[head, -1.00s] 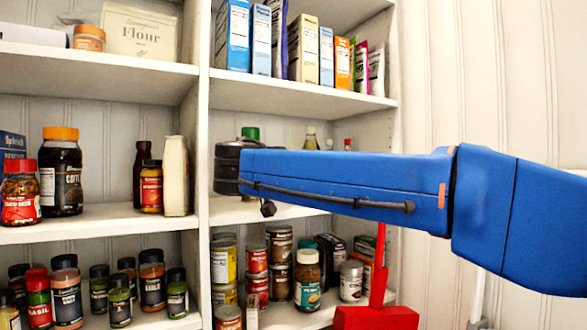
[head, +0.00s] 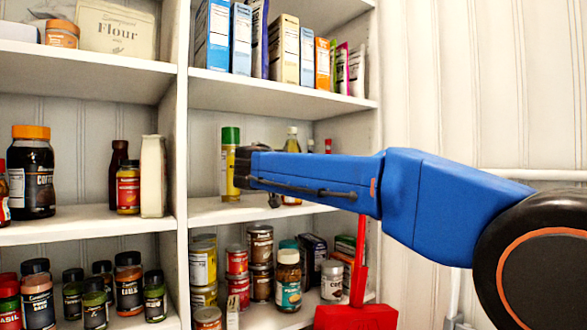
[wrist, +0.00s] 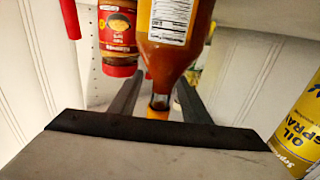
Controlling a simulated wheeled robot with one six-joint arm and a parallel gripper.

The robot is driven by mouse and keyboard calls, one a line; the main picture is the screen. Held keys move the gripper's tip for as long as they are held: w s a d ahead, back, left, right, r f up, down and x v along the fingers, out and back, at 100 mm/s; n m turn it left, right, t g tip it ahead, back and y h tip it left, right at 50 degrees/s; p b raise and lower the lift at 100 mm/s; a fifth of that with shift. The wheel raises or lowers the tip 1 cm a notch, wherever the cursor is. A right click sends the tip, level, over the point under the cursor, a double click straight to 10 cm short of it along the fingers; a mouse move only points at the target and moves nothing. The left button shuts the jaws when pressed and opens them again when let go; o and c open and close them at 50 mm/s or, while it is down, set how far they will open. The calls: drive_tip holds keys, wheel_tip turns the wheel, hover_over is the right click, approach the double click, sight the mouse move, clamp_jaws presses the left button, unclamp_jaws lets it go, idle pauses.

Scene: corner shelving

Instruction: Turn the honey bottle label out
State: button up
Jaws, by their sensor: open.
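An amber bottle with a white nutrition panel, probably the honey bottle (wrist: 178,45), fills the top middle of the wrist view. The panel faces my wrist camera; no name is readable. Its neck and yellow cap appear between my fingers, but I cannot tell whether they touch. My gripper (wrist: 160,80) is open. In the head view my gripper (head: 243,166) is at the middle shelf, beside a yellow can with a green cap. Behind my arm stands a bottle with a light cap (head: 292,144), probably the same one, mostly hidden.
The yellow oil spray can (head: 230,172) stands close left of my gripper; it is at right in the wrist view (wrist: 300,125). A red-capped jar (wrist: 118,35) is beside the amber bottle. The shelf divider (head: 181,150) is further left. Cans and jars crowd the shelf below.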

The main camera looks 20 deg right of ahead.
drive_tip(key=shift+c, duration=0.3)
clamp_jaws()
drive_tip(key=shift+h, duration=0.3)
drive_tip(key=shift+s+d+m+g+h, duration=0.2)
drive_tip(key=shift+d+m+g+h, duration=0.05)
drive_tip(key=shift+m+g+h, duration=0.6)
drive_tip(key=shift+m+g, duration=0.25)
drive_tip(key=shift+s+d+m+g+h, duration=0.15)
drive_tip(key=shift+s+m+g+h, duration=0.05)
drive_tip(key=shift+m+g+h, duration=0.6)
drive_tip(key=shift+g, duration=0.3)
